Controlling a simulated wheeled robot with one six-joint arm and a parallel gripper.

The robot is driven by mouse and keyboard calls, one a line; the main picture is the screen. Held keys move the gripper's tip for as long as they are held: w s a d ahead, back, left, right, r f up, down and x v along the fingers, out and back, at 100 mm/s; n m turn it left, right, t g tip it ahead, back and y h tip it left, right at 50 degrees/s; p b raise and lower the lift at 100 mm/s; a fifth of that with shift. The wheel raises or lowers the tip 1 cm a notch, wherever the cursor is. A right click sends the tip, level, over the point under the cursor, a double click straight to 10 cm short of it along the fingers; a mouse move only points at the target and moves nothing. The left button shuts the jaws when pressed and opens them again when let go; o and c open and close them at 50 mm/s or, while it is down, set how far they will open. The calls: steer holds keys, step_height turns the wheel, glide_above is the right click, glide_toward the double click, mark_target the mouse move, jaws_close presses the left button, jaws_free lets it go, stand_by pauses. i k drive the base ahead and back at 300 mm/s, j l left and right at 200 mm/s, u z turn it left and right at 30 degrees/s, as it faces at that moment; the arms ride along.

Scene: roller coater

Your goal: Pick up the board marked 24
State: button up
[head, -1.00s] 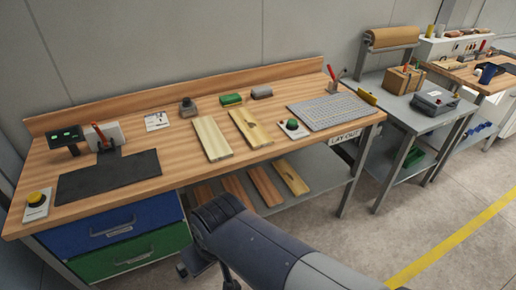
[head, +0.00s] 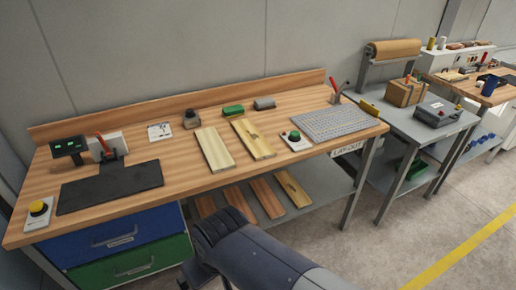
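Two light wooden boards lie side by side on the workbench top: a left board (head: 214,149) and a right board (head: 252,139) with a dark mark or notch near its middle. More boards lie on the shelf below, including reddish-brown ones (head: 268,197) and a lighter one (head: 293,189) at the right. I cannot read a number on any board, so I cannot tell which is marked 24. My arm reaches in from the bottom of the head view, below the bench's front edge. Part of my gripper (head: 193,278) shows at the bottom, and its fingers are not clear.
A grey table (head: 397,113) stands right; floor is open at lower right.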

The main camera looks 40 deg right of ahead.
mark_target(260, 148)
steer(key=i+l+z, duration=0.2)
steer(key=i+l, duration=0.2)
steer(key=i+l+z, duration=0.2)
steer(key=i, duration=0.3)
steer(key=i+l+z, duration=0.25)
steer(key=i, duration=0.25)
